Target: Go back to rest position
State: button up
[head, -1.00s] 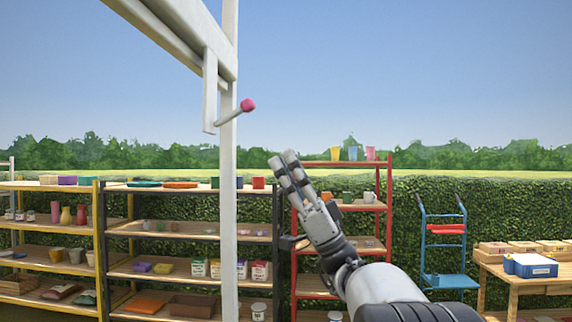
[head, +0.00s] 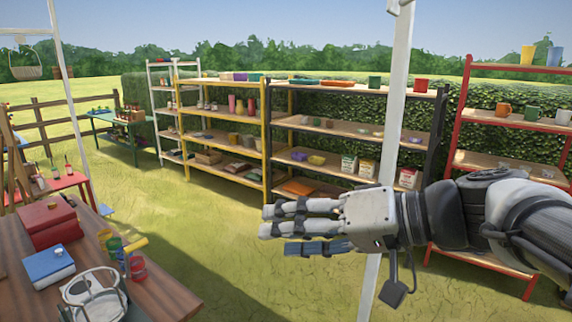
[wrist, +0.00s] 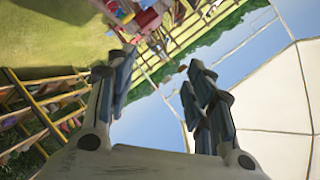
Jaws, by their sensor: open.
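My gripper (head: 268,222) is stretched out level to the left across the middle right of the head view. Its fingers are apart with nothing between them. In the wrist view its open fingers (wrist: 160,95) frame sky, and the picture there is tilted on its side. The gripper is in the air over the grass and touches nothing that I can see. My arm enters from the right edge of the head view.
A wooden table (head: 160,290) with a red box (head: 50,222) and blue box (head: 48,264) is at the lower left. Shelves line the hedge. Open grass (head: 220,260) lies between.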

jog(key=s+d+f+m+g+h, duration=0.1)
jog(key=s+d+f+h, duration=0.1)
jog(key=s+f+h, duration=0.35)
jog(key=s+d+f+m+g+h, duration=0.1)
jog(key=s+d+f+h, duration=0.1)
jog(key=s+f, duration=0.55)
jog(key=s+d+f+t+h, duration=0.1)
jog(key=s+d+f+h, duration=0.2)
jog(key=d, duration=0.6)
notch_tip(320, 180, down, 4)
jog(key=shift+r+h, duration=0.1)
jog(key=shift+h, duration=1.05)
jog(key=shift+d, duration=0.1)
jog(key=shift+c, duration=0.2)
